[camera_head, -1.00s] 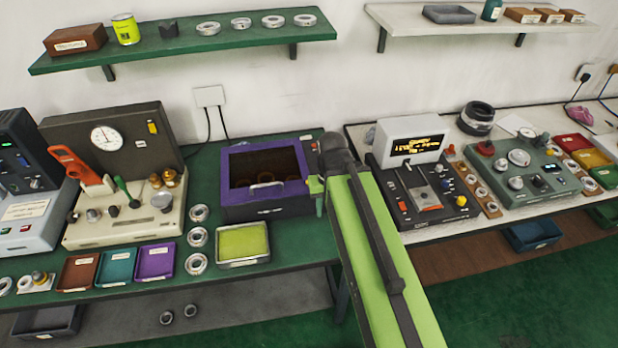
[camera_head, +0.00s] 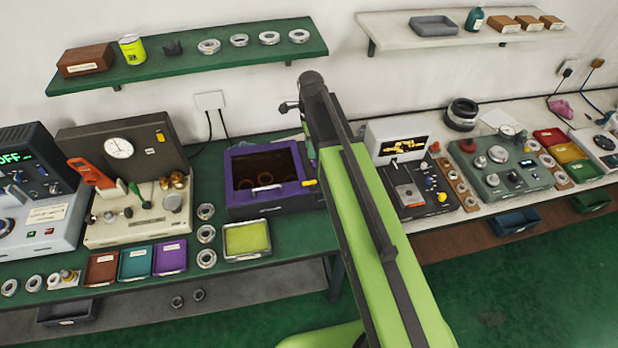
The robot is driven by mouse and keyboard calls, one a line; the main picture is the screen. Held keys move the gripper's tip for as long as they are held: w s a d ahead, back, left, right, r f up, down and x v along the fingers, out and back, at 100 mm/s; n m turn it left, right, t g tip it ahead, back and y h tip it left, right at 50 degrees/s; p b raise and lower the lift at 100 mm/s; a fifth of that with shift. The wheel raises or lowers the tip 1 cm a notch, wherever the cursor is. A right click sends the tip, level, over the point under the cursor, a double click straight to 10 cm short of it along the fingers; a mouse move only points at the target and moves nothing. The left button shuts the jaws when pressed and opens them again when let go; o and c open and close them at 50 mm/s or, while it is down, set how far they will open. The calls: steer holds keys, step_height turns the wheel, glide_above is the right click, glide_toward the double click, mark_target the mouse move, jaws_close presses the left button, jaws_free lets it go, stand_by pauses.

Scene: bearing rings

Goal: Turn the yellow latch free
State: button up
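The purple box (camera_head: 235,207) stands on the green bench, with a dark window in its top and several brownish rings (camera_head: 265,179) dimly visible inside. The small yellow latch (camera_head: 309,183) sticks out at the box's front right corner, beside my green arm. It looks roughly level. My gripper (camera_head: 288,107) is a small dark shape at the far end of my arm, above and behind the box's right side, apart from the latch. Its fingers are too small to tell open from shut. I see nothing held in it.
A tray with a yellow-green pad (camera_head: 246,240) and several metal rings (camera_head: 206,233) lie in front and left of the box. A dial machine (camera_head: 140,215) stands further left. A black console (camera_head: 420,196) is close on my arm's right. A green shelf (camera_head: 190,65) hangs above.

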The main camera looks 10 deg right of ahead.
mark_target(310, 181)
step_height(310, 181, down, 17)
steer(key=b, duration=1.6)
steer(key=shift+r, duration=0.1)
